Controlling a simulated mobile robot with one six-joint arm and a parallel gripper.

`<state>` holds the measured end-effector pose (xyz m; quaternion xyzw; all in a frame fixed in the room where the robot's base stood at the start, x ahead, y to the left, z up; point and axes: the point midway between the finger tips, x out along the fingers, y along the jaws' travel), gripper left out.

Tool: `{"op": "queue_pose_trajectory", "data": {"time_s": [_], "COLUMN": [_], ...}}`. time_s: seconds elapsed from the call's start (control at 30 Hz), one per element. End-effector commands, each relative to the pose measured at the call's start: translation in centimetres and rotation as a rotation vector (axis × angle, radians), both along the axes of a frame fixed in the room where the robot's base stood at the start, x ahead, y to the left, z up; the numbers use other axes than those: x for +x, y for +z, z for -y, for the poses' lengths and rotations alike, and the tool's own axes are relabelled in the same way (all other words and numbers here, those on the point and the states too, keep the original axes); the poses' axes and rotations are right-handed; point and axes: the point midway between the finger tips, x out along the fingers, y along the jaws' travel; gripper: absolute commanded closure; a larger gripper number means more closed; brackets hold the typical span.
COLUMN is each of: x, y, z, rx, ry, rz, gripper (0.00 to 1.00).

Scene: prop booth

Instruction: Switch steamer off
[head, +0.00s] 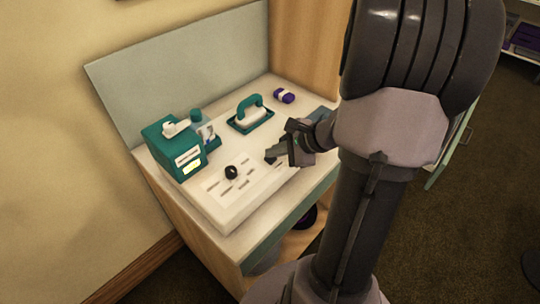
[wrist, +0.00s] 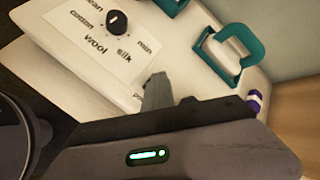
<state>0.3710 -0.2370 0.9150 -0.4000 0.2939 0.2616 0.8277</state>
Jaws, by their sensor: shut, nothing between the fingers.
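A black round knob (head: 231,172) stands on a white labelled panel (head: 216,213) at the front of the table. In the wrist view the knob (wrist: 117,22) sits among printed words, with "cotton", "wool" and "silk" legible and others cut off or blurred. A short white mark shows on the knob; I cannot tell which word it points to. A teal box (head: 168,152) with white and yellow labels stands behind the panel. My gripper (head: 272,155) is shut and empty, right of the knob and apart from it. Its fingers (wrist: 157,90) show below the panel words.
A teal-handled tool (head: 250,114) rests on a teal tray behind my gripper. A purple and white item (head: 284,96) lies at the back right. A grey backboard (head: 190,70) closes the rear.

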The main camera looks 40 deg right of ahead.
Motion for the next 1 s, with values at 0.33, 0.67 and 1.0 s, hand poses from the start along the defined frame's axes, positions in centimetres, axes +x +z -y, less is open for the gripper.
{"op": "queue_pose_trajectory", "data": {"time_s": [0.33,0.67,1.0], "x": [0.0,0.0,0.0], "y": [0.6,4.2,6.8], "z": [0.0,0.0,0.0], "rx": [-0.001,0.0,0.0], "ry": [0.001,0.001,0.001], "rz": [-0.002,-0.001,-0.001], "gripper": [1.0,1.0,1.0]}}
